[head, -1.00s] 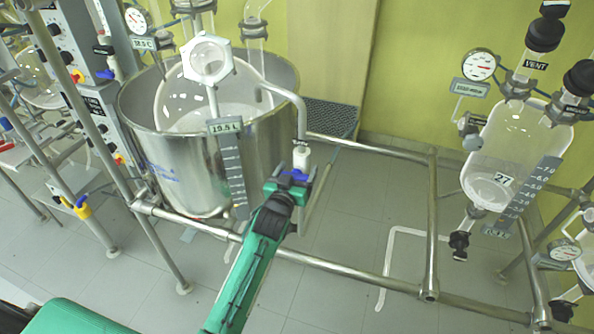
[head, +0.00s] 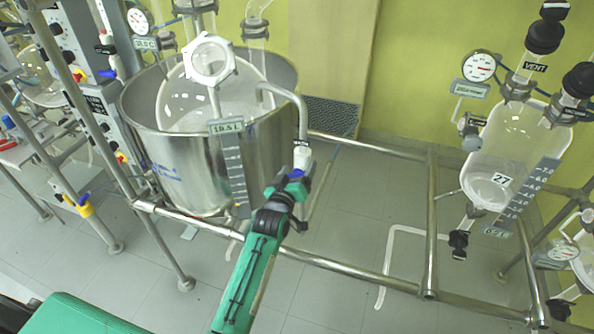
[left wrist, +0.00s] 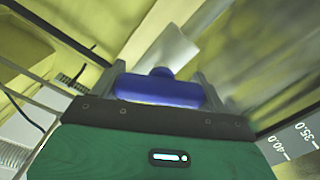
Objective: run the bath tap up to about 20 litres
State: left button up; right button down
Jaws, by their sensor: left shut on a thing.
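The steel bath (head: 180,165) stands at the left with a glass vessel in it. A pipe bends over its right rim and runs down to a white tap body (head: 302,156) with a blue handle (head: 296,173). My left gripper (head: 291,183) is shut on the blue handle. In the left wrist view the blue handle (left wrist: 160,92) lies between the two fingers, with the white tap body (left wrist: 160,52) beyond it. A litre display (head: 226,127) on the bath's front seems to read about 19.5 L, above a graduated scale (head: 234,168). My right gripper is not in view.
Steel frame rails (head: 340,275) run low around the bath and to the right. A glass reactor (head: 515,150) with gauges hangs at the right. A control panel (head: 95,100) stands at the left. Grey floor shows between the rails.

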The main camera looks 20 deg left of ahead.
pick_arm(q)
jog(key=shift+f, duration=0.1)
jog(key=o, duration=1)
jog(key=shift+s, duration=0.15)
jog(key=shift+s+a+b, duration=0.2)
jog(key=shift+s+b, duration=1.45)
jog(key=shift+s, duration=5.1)
